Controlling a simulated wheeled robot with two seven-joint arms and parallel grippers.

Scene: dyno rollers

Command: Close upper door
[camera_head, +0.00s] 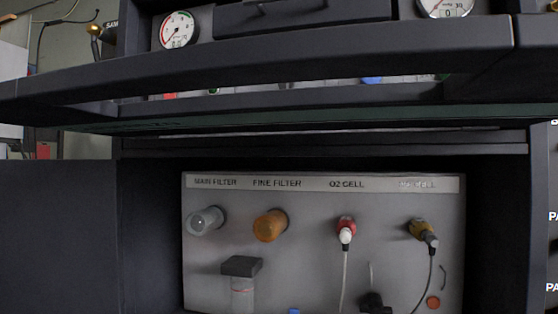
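The upper door (300,58) appears as a dark frame that juts out across the top of the camera_head view. Its long front bar runs from the left edge to the upper right. It looks swung out from the dark cabinet rather than flush with it. Gauges and a grey panel show above and through the frame. The top of the door and its hinges are out of view or cannot be made out. Neither of my grippers is in view.
Below is an open compartment with a grey filter panel (320,235) carrying knobs and cables. A dark panel (58,235) stands at the left of it. A round white gauge (178,30) sits at upper left, another (445,7) at upper right.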

